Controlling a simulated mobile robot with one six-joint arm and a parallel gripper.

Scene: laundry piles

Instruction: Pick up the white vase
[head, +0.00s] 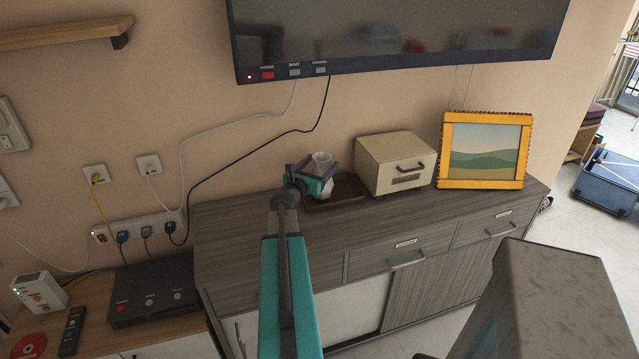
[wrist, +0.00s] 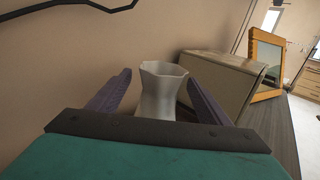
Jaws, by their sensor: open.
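The white vase (head: 322,162) stands on the grey sideboard (head: 240,222), by a dark brown tray; I cannot tell whether it is in the tray. Its lower part is partly hidden by my gripper (head: 316,174) in the head view. In the wrist view the vase (wrist: 160,88) shows a flared, faceted rim and stands upright between the two purple fingers of my gripper (wrist: 158,92). The fingers are open, one on each side, with visible gaps to the vase. The vase's base is hidden behind the gripper body.
The dark brown tray (head: 347,187) lies by the vase. A cream box with a handle (head: 392,165) stands just right of it, then a yellow-framed picture (head: 486,152). A television (head: 390,40) hangs above. The sideboard's left end is clear.

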